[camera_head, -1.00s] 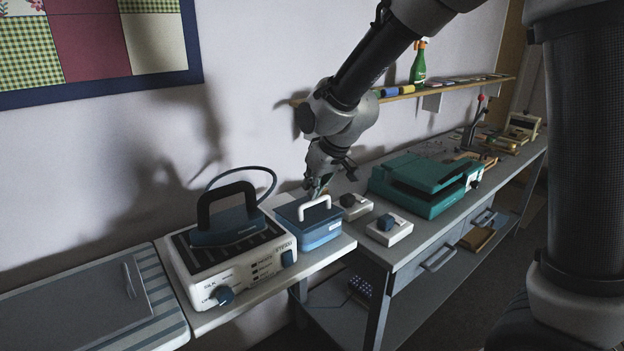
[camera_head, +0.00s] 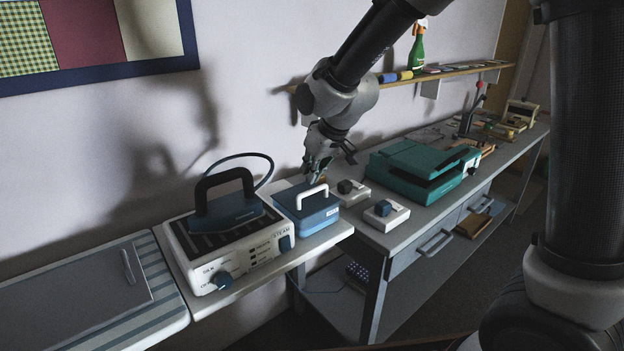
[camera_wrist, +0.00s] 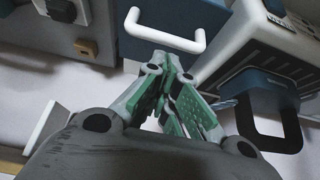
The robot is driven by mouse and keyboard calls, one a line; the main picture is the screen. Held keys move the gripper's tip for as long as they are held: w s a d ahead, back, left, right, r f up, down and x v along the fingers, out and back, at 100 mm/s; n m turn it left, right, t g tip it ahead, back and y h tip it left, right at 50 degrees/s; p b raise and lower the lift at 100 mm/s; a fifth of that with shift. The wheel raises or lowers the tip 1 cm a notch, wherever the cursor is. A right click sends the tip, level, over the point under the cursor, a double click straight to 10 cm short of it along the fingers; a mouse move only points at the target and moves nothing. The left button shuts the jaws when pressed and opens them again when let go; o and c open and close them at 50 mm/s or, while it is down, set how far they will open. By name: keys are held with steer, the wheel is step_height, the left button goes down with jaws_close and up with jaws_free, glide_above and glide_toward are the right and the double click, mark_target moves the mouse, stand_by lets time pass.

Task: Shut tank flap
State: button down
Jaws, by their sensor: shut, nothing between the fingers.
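The blue tank box (camera_head: 318,217) with a white handle (camera_head: 312,194) stands on the white bench, beside the steam station. Its blue top looks roughly level, but I cannot tell whether the flap is fully down. My gripper (camera_head: 315,177) is just behind and above the box, pointing down. In the wrist view the green-padded fingers of my gripper (camera_wrist: 170,68) are together with nothing between them. There the white handle (camera_wrist: 163,39) and blue face of the box (camera_wrist: 165,15) lie just beyond the fingertips. I cannot tell whether they touch.
The white steam station (camera_head: 235,255) carries an iron (camera_head: 228,208) with a tall black handle, left of the box. Two small white knob units (camera_head: 386,216) and a teal machine (camera_head: 415,175) stand to the right. The wall is close behind.

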steer(key=v, duration=1)
steer(key=s+d+m+h, duration=0.1)
steer(key=s+d+m, duration=0.2)
steer(key=s+d, duration=0.8)
steer(key=s+d+r+m+h, duration=0.1)
steer(key=s+d+m+h, duration=0.1)
steer(key=s+d, duration=0.9)
steer(key=d+m, duration=0.1)
steer(key=d, duration=0.4)
steer(key=shift+s+r+m, duration=0.25)
steer(key=shift+s+m, duration=0.05)
steer(key=shift+s, duration=0.1)
steer(key=shift+d, duration=0.15)
